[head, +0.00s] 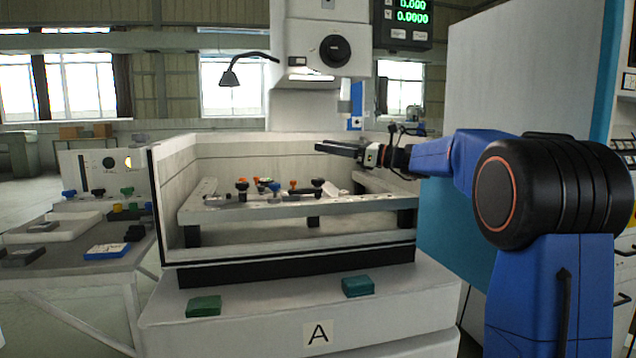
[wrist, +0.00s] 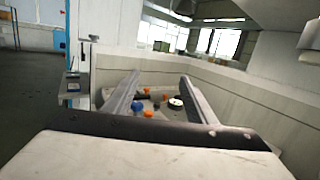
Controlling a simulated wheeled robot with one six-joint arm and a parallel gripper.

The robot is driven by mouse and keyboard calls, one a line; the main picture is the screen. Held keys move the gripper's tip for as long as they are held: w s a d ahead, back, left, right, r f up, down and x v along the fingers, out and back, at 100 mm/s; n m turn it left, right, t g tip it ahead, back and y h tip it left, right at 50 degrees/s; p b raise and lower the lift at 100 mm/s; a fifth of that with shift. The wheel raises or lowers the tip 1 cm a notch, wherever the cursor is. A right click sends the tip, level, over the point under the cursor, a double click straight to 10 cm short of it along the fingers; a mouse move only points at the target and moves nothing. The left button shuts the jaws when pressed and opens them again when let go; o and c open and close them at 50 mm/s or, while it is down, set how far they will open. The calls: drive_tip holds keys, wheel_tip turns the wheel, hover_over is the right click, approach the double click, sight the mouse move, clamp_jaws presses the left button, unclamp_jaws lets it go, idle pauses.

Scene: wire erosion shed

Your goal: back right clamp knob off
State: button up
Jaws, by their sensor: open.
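My gripper (head: 320,147) is open and empty, held level above the right part of the work frame (head: 225,208) in the tank. Its two fingers also show in the wrist view (wrist: 159,76), apart, with clamp parts visible beyond and below the gap. On the frame I see a black knob at the right (head: 318,182), a black knob at the left (head: 242,184), and orange knobs (head: 292,184) between them. I cannot tell which knob is the back right one.
The tank walls (head: 290,248) surround the frame. The machine head (head: 330,50) hangs behind and above. A lamp (head: 230,78) reaches over the back left. A side table (head: 70,265) with trays and coloured knobs stands left. Green (head: 204,306) and teal (head: 358,287) blocks lie in front.

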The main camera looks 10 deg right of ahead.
sight(322, 182)
drive_tip(key=s+d+f+m+t+h, duration=0.6)
drive_tip(key=s+f+h, duration=0.2)
drive_tip(key=s+f, duration=0.25)
drive_tip(key=x, duration=1.2)
drive_tip(key=f+x, duration=0.1)
drive_tip(key=x, duration=0.5)
drive_tip(key=shift+w+f, duration=0.1)
drive_tip(key=c, duration=1)
